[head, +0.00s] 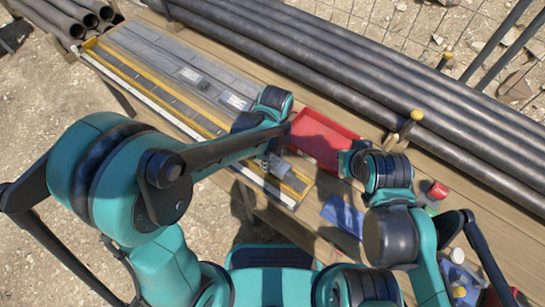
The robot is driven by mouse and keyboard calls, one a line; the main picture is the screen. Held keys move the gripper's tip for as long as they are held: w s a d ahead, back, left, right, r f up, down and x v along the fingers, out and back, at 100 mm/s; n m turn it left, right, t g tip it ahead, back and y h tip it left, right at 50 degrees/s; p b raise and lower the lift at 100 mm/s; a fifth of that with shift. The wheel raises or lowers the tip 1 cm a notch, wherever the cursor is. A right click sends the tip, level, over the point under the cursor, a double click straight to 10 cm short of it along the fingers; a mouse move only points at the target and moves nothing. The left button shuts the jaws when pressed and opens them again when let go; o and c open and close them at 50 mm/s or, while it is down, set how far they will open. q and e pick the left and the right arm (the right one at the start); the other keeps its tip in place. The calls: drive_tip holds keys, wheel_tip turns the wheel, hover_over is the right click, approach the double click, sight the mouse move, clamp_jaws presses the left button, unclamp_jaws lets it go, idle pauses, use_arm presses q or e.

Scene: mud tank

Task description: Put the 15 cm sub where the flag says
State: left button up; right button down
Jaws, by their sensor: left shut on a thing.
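My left gripper (264,158) is at the near right end of a long yellow-edged rack (170,92), mostly hidden behind my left forearm. It is shut on a short grey cylindrical piece (279,168), which looks like the sub. The piece is over the rack's end; I cannot tell whether it touches it. My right gripper (347,162) is partly hidden by its own wrist, near the right edge of a red tray (322,138); its jaws do not show clearly. No flag can be made out; small pale labels (236,101) lie on the grey panels beside the rack.
Long dark pipes (350,70) lie along the back of the wooden table, with yellow-topped posts (411,122) before them. A blue object (343,215) lies in front of the red tray. A red-capped item (438,190) and other small items are at right, by my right arm.

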use_arm(q)
drive_tip(key=shift+f+b, duration=0.4)
drive_tip(key=shift+f, duration=0.1)
drive_tip(key=o, duration=1.8)
wheel_tip(320, 180, up, 7)
drive_tip(key=p, duration=0.5)
drive_tip(key=shift+r+p, duration=0.1)
drive_tip(key=shift+p, duration=0.2)
